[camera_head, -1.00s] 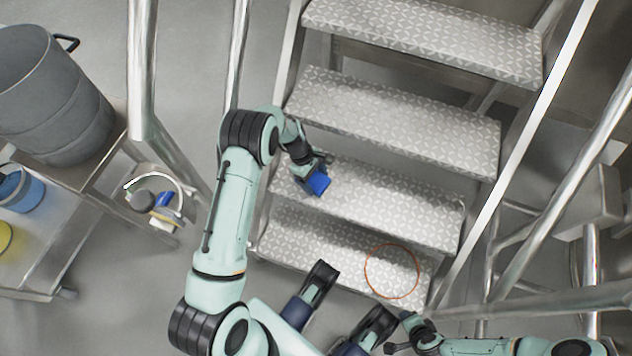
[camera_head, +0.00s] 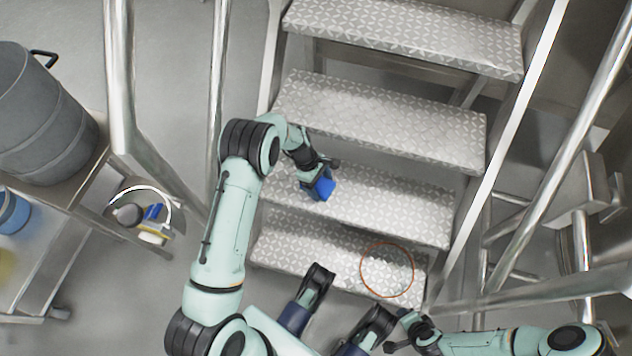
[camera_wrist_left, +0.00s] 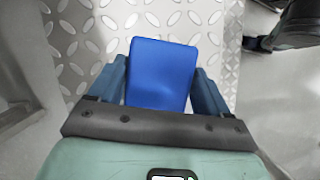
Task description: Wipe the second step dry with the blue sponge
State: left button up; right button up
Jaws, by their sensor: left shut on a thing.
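The blue sponge (camera_head: 324,187) is held in my left gripper (camera_head: 318,180), at the left part of the second step from the bottom (camera_head: 395,205). The left wrist view shows the sponge (camera_wrist_left: 161,75) between the two blue fingers of this gripper (camera_wrist_left: 160,85), with the patterned metal tread (camera_wrist_left: 90,35) behind it. The sponge appears at the tread surface, but its contact side is hidden. I cannot make out clearly where the tread is wet. My right gripper (camera_head: 400,335) is low in the head view, near the bottom step; its jaws are too small to read.
Metal handrails (camera_head: 550,170) flank the stairs. At the left, a cart (camera_head: 85,195) bears a grey drum (camera_head: 40,115) and a blue container (camera_head: 12,212); a small caddy (camera_head: 140,215) hangs beside it.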

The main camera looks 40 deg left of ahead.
aim_at(344, 196)
pick_arm(q)
jog(key=shift+w+d, duration=0.35)
jog(key=shift+d, duration=0.7)
jog(key=shift+w+d, duration=0.35)
jog(key=shift+d, duration=0.75)
jog(key=shift+w+d, duration=0.35)
jog(key=shift+d, duration=0.7)
jog(key=shift+w+d+f, duration=0.1)
jog(key=shift+w+d, duration=0.15)
jog(key=shift+d, duration=0.65)
jog(key=shift+w+d, duration=0.25)
jog(key=shift+d, duration=0.65)
jog(key=shift+a, duration=0.1)
